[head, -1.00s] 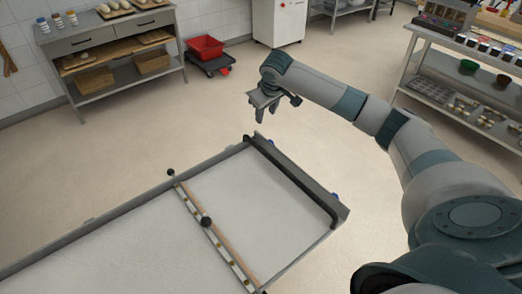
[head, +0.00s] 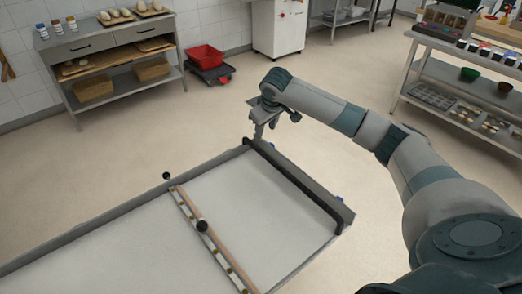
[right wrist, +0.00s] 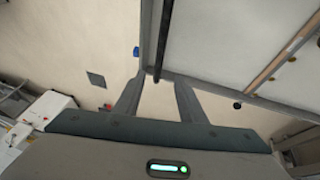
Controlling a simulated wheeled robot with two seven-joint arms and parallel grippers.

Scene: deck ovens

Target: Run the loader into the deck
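The loader (head: 110,246) is a long pale bed with raised metal sides, reaching in from the lower left of the head view. A black handle bar (head: 292,184) runs along its end wall and shows in the right wrist view (right wrist: 162,40). My right gripper (head: 259,135) is over the far corner of that end, by one end of the bar. In the right wrist view its fingers (right wrist: 159,82) are spread, and the bar's end appears between the tips. I cannot tell whether they touch it. My left gripper is out of view, and so is the deck.
A metal rack (head: 466,82) stands at the right. The floor beyond the loader is clear.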

